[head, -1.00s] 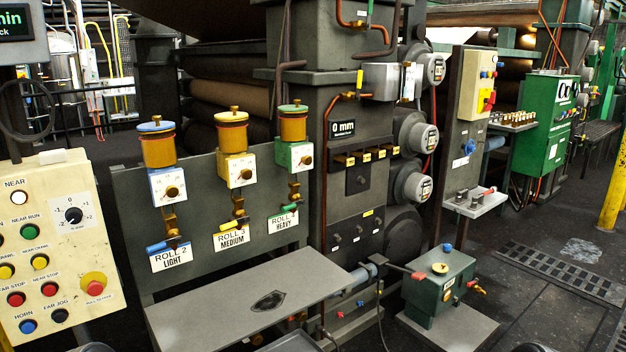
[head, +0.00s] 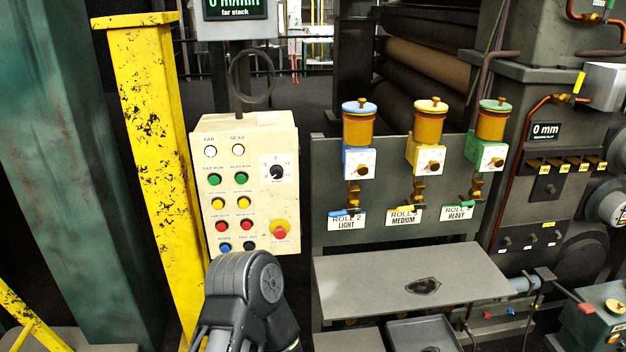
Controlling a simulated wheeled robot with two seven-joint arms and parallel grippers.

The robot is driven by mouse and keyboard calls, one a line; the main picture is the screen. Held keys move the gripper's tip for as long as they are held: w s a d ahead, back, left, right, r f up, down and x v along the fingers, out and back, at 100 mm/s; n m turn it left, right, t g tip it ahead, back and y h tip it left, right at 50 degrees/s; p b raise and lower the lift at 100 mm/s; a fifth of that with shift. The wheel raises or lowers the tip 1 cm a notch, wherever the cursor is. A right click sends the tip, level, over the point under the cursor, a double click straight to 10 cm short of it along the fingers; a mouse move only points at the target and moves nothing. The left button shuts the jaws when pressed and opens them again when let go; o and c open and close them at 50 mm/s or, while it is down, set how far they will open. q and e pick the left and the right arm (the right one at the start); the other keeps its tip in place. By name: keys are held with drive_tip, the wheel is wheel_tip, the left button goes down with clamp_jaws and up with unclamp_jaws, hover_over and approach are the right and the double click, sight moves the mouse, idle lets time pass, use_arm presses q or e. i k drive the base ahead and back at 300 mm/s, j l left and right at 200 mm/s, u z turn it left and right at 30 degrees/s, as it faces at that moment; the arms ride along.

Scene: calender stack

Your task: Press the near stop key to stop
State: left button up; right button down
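The cream control panel (head: 265,160) stands left of centre in the head view, with keys in a FAR column and a NEAR column. The red near stop key (head: 247,225) is in the right column, beside the red far stop key (head: 221,226). A larger red knob on a yellow ring (head: 280,232) sits to their right. One of my black arm links rises in front of the panel's lower edge, below the keys. Neither gripper shows, so I see nothing touching the near stop key.
A scratched yellow post (head: 155,150) stands close left of the panel, with a green column (head: 75,150) beyond it. A grey shelf (head: 380,285) juts out at the right, below several oilers. A display (head: 236,8) hangs above the panel.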

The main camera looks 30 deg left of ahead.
sight(245, 226)
drive_tip(key=u, duration=1.3)
